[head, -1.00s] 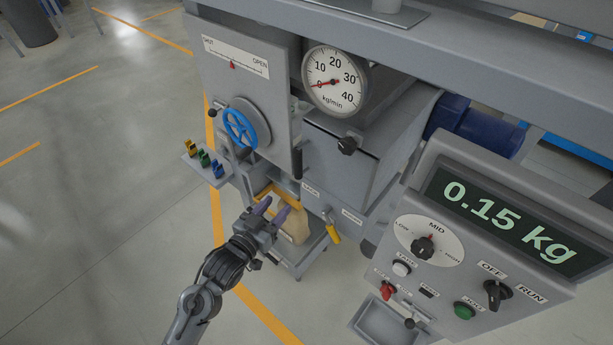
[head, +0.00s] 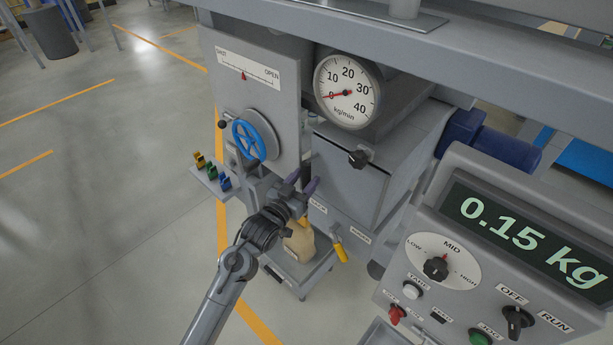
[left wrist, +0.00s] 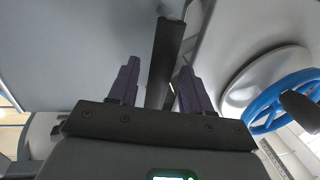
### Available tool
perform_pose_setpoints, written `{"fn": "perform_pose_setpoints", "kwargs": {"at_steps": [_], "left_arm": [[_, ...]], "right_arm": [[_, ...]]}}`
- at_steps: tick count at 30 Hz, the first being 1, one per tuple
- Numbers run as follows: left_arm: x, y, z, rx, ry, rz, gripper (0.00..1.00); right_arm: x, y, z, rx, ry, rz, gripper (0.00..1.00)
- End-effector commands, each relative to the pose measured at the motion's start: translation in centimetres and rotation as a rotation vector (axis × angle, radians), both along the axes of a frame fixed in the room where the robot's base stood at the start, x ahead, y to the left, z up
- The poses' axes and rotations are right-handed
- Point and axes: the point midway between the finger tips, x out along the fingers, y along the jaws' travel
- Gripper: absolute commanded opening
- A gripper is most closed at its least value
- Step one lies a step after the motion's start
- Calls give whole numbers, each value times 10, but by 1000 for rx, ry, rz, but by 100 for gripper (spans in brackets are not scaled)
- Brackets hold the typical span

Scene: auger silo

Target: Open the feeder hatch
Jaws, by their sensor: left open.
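The grey feeder housing has a flat front panel (head: 348,178) that looks like the hatch, and it sits closed below the round dial. In the left wrist view a black bar handle (left wrist: 164,60) runs between the two open fingers (left wrist: 158,88), apart from the left one; contact with the right one is unclear. In the head view the gripper largely hides this handle. My right gripper is out of view.
A blue handwheel (head: 249,140) and a small shelf of coloured clips (head: 212,178) are left of the gripper. A yellow-handled lever (head: 340,251) and a sack (head: 299,242) are below. The control panel (head: 440,235) stands at right.

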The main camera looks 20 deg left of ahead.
Motion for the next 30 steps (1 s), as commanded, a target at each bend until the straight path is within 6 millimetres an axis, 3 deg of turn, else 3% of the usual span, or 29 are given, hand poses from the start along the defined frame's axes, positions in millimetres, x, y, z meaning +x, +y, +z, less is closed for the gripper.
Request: {"fn": "perform_pose_setpoints", "kwargs": {"at_steps": [6, 15, 25, 30], "left_arm": [[13, -3, 0, 0, 0, 0, 49], [15, -3, 0, 1, 1, 0, 49], [14, -3, 0, 1, 1, 0, 0], [14, -3, 0, 1, 1, 0, 0]], "right_arm": [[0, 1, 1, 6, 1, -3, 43], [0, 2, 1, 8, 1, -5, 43], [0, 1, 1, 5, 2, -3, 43], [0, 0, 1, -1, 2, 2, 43]]}}
